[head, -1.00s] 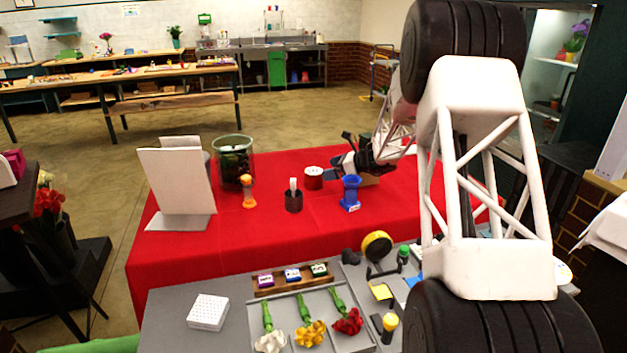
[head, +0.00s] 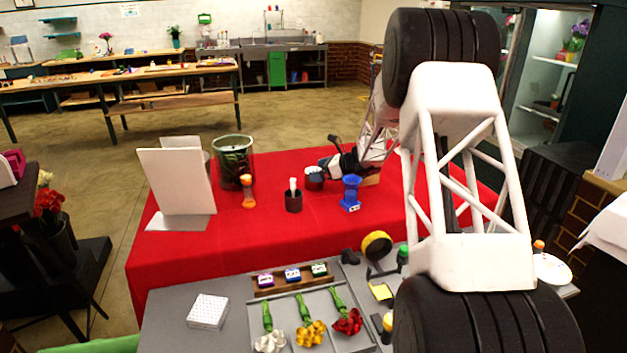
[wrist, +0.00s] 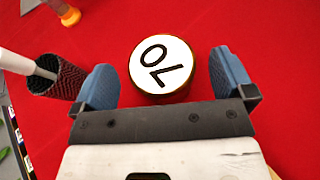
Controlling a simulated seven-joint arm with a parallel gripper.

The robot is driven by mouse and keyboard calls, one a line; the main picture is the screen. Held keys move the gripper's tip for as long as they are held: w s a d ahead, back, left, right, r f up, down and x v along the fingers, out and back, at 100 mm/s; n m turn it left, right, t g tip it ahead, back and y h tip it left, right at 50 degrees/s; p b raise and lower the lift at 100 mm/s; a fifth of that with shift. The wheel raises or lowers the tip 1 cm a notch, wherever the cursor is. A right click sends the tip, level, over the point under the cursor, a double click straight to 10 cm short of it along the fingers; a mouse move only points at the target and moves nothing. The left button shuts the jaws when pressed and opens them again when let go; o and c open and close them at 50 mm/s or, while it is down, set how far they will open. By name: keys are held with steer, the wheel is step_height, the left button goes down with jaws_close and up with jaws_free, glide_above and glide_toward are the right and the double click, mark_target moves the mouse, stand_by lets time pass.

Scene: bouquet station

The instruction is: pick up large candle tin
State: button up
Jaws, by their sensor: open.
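The candle tin (wrist: 162,66) is a round tin with a white top, black characters on it and a gold rim. It stands on the red cloth, and in the head view the tin (head: 313,184) is partly covered by my gripper. In the wrist view my gripper (wrist: 165,80) is open, with one blue finger pad on each side of the tin and a gap of red cloth at both sides. The pads do not appear to touch it. In the head view my gripper (head: 328,163) is at the tin.
A dark mesh cup (head: 293,202) with a white stick stands close left of the tin; it also shows beside the left finger (wrist: 62,80). A blue vase (head: 351,192) stands to the right. An orange object (head: 248,190) and a glass vase (head: 234,165) stand further left.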

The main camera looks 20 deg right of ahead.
steer(key=shift+x, duration=1.15)
steer(key=shift+c, duration=0.2)
steer(key=c, duration=1.1)
steer(key=shift+o, duration=0.2)
steer(key=shift+r, duration=0.1)
steer(key=shift+r, duration=4.9)
